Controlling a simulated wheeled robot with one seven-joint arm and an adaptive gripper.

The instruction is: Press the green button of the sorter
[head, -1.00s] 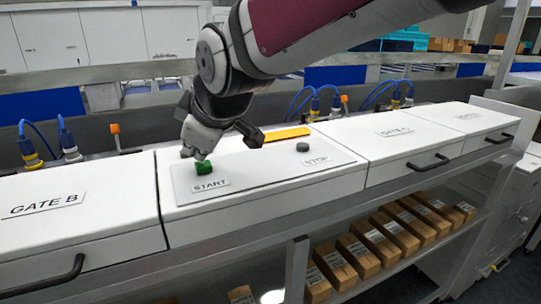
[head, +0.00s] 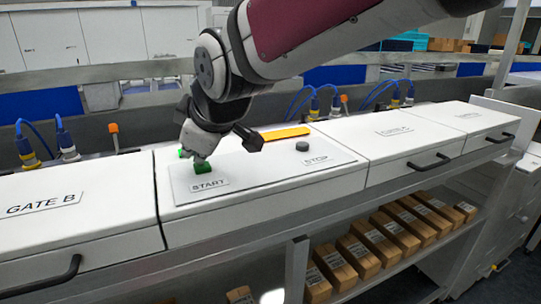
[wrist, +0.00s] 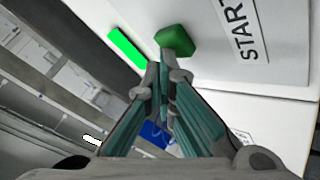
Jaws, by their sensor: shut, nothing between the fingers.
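The green button (head: 203,168) stands on the sorter's white panel (head: 250,172), just behind the START label (head: 209,185). My gripper (head: 198,157) is shut and empty, pointing down with its fingertips at the button's top and back side. In the wrist view the green button (wrist: 175,42) lies just beyond the closed fingertips (wrist: 164,72), which look to be touching it or very close. A bright green strip (wrist: 127,48) shows beside the button. In the head view the strip (head: 183,153) peeks out behind my gripper.
A grey button (head: 302,146) by the STOP label (head: 315,159) and a yellow strip (head: 286,133) are farther right on the panel. Lids with handles flank it, GATE B (head: 45,204) at left. Blue cables (head: 66,140) rise behind. Boxes (head: 358,255) fill the shelf below.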

